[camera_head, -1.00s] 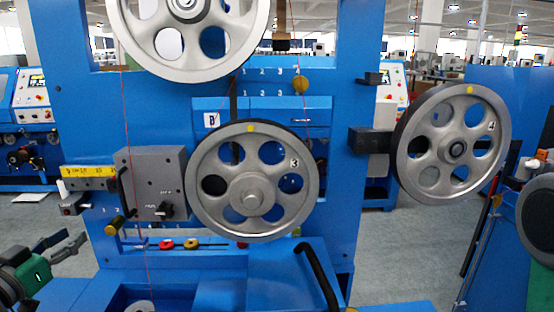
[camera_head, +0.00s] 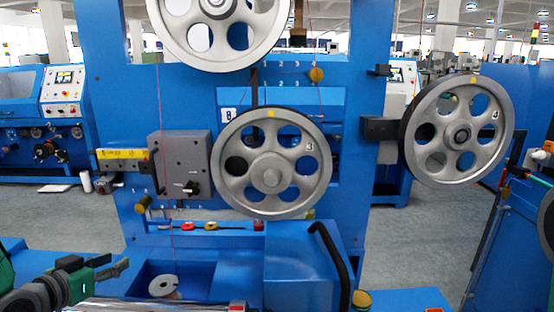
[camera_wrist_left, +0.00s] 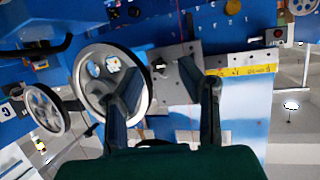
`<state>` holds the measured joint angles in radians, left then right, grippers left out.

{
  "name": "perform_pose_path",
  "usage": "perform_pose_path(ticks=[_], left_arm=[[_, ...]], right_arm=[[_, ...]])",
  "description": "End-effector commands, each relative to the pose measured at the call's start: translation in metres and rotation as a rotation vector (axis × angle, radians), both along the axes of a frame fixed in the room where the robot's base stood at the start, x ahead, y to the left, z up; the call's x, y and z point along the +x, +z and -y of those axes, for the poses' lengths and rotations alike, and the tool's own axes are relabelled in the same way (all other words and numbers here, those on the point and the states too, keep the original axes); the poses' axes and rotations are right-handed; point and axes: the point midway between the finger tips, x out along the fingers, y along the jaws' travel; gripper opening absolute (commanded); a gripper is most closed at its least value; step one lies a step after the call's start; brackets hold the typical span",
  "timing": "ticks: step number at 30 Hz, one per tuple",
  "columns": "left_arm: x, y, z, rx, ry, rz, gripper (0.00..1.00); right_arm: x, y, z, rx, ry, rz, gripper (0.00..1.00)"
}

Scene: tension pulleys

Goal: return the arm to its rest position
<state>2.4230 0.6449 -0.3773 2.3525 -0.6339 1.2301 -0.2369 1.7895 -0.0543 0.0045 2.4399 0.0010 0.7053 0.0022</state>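My left gripper (camera_head: 118,266) is at the lower left of the head view, in front of the blue machine (camera_head: 350,170). Its two dark fingers are apart with nothing between them. In the left wrist view my left gripper (camera_wrist_left: 165,92) also shows open, its fingers spread wide. The pulley wheel marked 3 (camera_head: 268,176) and the wheel marked 4 (camera_head: 460,135) are up and to the right of it, well apart from it in the head view. My right gripper is in neither view.
A grey box (camera_head: 180,165) with a yellow scale (camera_head: 122,153) sits left of wheel 3. A thin red wire hangs down toward a white spool (camera_head: 163,286) near the gripper. A curved black handle (camera_head: 333,262) stands at lower middle. Grey floor is open at right.

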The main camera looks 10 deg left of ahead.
Motion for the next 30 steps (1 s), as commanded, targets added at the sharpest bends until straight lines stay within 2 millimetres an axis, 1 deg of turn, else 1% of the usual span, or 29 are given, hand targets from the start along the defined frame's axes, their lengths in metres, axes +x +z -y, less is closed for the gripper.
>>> perform_pose_path(ticks=[1,2,5,8,9,11,12,14,15,17,18,21,24,27,30], left_arm=[[-0.003,-0.02,0.009,0.004,-0.011,-0.057,0.33],[-0.005,-0.03,0.013,0.003,-0.014,-0.089,0.33],[-0.014,-0.068,0.032,0.001,-0.026,-0.212,0.33],[-0.032,-0.115,0.058,0.0,-0.039,-0.368,0.33],[-0.044,-0.138,0.071,0.0,-0.043,-0.443,0.33],[-0.066,-0.173,0.091,0.002,-0.049,-0.564,0.33],[-0.084,-0.195,0.104,0.003,-0.052,-0.645,0.33],[-0.113,-0.225,0.123,0.006,-0.052,-0.762,0.33],[-0.133,-0.242,0.135,0.01,-0.051,-0.834,0.33],[-0.162,-0.263,0.149,0.016,-0.048,-0.932,0.33],[-0.18,-0.274,0.158,0.02,-0.047,-0.989,0.33],[-0.217,-0.293,0.172,0.028,-0.039,-1.101,0.33],[-0.239,-0.302,0.179,0.034,-0.034,-1.165,0.33],[-0.248,-0.305,0.182,0.035,-0.03,-1.192,0.33],[-0.248,-0.305,0.181,0.034,-0.029,-1.194,0.33]], right_arm=[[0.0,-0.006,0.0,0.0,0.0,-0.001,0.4],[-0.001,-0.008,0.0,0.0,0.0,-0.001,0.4],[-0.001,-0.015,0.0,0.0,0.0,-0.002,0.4],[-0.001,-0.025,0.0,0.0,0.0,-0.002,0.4],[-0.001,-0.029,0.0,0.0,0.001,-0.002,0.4],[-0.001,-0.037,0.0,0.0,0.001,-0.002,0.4],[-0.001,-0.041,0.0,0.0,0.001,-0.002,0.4],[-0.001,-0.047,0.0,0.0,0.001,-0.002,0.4],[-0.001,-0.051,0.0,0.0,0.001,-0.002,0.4],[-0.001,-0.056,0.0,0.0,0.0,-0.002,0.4],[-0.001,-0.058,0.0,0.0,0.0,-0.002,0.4],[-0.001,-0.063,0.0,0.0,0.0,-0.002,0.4],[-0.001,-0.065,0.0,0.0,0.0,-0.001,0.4],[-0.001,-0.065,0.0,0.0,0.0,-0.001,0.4],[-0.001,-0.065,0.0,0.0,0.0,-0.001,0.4]])
